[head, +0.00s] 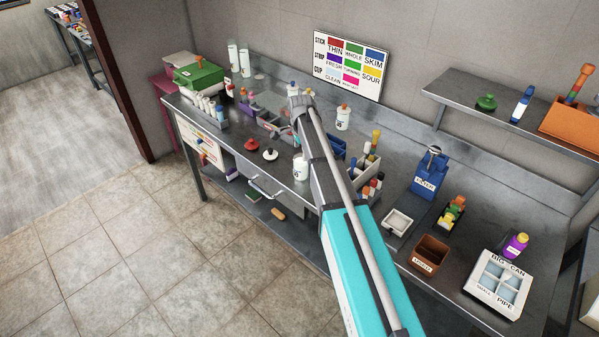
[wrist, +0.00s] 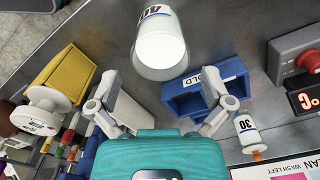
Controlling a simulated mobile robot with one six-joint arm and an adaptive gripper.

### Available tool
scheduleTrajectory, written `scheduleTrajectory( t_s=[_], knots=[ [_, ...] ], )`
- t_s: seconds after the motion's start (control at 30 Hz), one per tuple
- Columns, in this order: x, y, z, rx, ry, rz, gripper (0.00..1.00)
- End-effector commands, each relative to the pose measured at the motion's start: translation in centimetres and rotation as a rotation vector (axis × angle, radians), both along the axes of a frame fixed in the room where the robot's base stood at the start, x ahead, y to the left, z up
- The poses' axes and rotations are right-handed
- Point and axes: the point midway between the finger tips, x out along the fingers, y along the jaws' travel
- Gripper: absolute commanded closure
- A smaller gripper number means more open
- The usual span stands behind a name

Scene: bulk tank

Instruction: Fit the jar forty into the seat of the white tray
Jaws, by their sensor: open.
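The jar forty (wrist: 160,45), white and marked 40, shows at the top of the wrist view, beyond my fingertips. In the head view a white jar (head: 301,168) stands near the bench's front edge, left of my arm. My gripper (wrist: 158,88) is open with nothing between its fingers, apart from the jar. In the head view my arm partly hides it. A small white tray (head: 397,222) with a sunken middle lies empty right of my arm.
A blue COLD box (wrist: 202,97) and a 30 jar (wrist: 247,133) with an orange cap are near my right finger. A divided rack (head: 365,178), a blue FILTER box (head: 427,178) and a brown box (head: 430,255) crowd the bench. Bare metal lies around the small tray.

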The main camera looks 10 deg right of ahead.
Motion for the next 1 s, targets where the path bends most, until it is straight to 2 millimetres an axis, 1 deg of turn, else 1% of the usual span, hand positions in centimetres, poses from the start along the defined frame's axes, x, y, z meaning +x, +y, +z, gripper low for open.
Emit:
scheduleTrajectory(
  t_s=[0.2,0.37,1.0],
  knots=[
    [0.0,0.0,0.0,0.0,0.0,0.0,0.0],
    [0.0,0.0,-0.4,0.0,0.0,0.0,0.0],
    [-0.1,-0.1,-4.8,0.0,0.0,0.0,0.0]
  ],
)
